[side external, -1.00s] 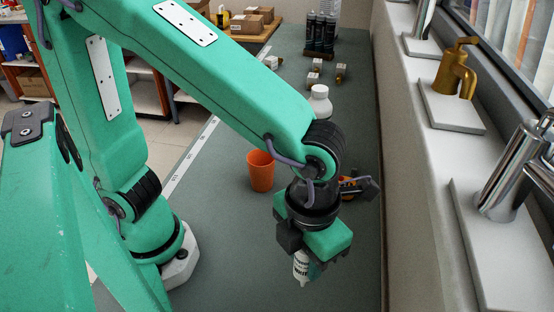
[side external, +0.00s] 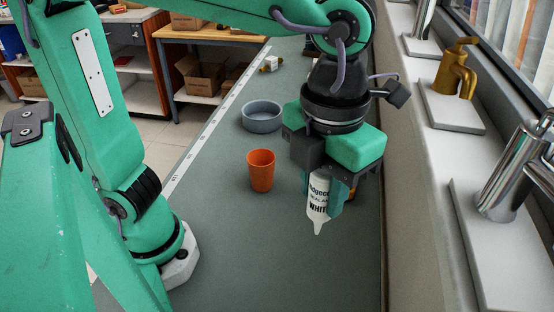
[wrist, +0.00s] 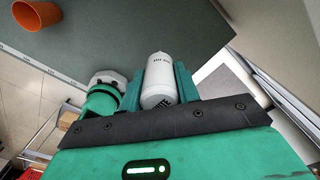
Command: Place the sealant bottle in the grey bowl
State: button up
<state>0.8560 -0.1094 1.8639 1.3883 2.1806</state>
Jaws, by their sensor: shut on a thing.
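The white sealant bottle (side external: 318,198) hangs nozzle down in my gripper (side external: 333,196), which is shut on it. It is held in the air above the bench, right of the orange cup. In the wrist view the bottle (wrist: 158,84) sits between the two green fingers of my gripper (wrist: 160,85). The grey bowl (side external: 262,117) stands upright on the bench, behind the orange cup and to the left of my gripper. Its inside looks empty as far as I can see. The bowl does not show in the wrist view.
An orange cup (side external: 261,170) stands on the bench (side external: 225,215) between my base and the bottle; it also shows in the wrist view (wrist: 37,14). A wall ledge with taps (side external: 458,75) runs along the right. The bench front is clear.

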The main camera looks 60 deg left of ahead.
jog(key=w+a+r+n, duration=0.1)
jog(key=w+a+n, duration=0.25)
jog(key=w, duration=0.35)
jog(key=w+a+n, duration=0.2)
jog(key=w+a, duration=0.2)
jog(key=w, duration=0.3)
jog(key=w+a+n, duration=0.3)
jog(key=w+a, duration=0.1)
jog(key=a, duration=0.5)
jog(key=w+a+n, duration=0.3)
jog(key=w+a, duration=0.2)
jog(key=a, duration=0.4)
jog(key=w+a+n, duration=0.4)
jog(key=a, duration=0.5)
jog(key=a+f+n, duration=0.1)
jog(key=a+n, duration=0.3)
jog(key=a, duration=1)
notch_tip(320, 180, down, 11)
jog(key=shift+m, duration=0.25)
jog(key=shift+s+a+f, duration=0.35)
jog(key=shift+a+f, duration=1.55)
jog(key=shift+a, duration=0.05)
jog(key=shift+s+a+f, duration=0.3)
jog(key=shift+a+f, duration=1.6)
jog(key=shift+a, duration=0.1)
jog(key=shift+s+a+f, duration=0.35)
jog(key=shift+a+f, duration=1.55)
jog(key=shift+a, duration=0.05)
jog(key=shift+f, duration=0.1)
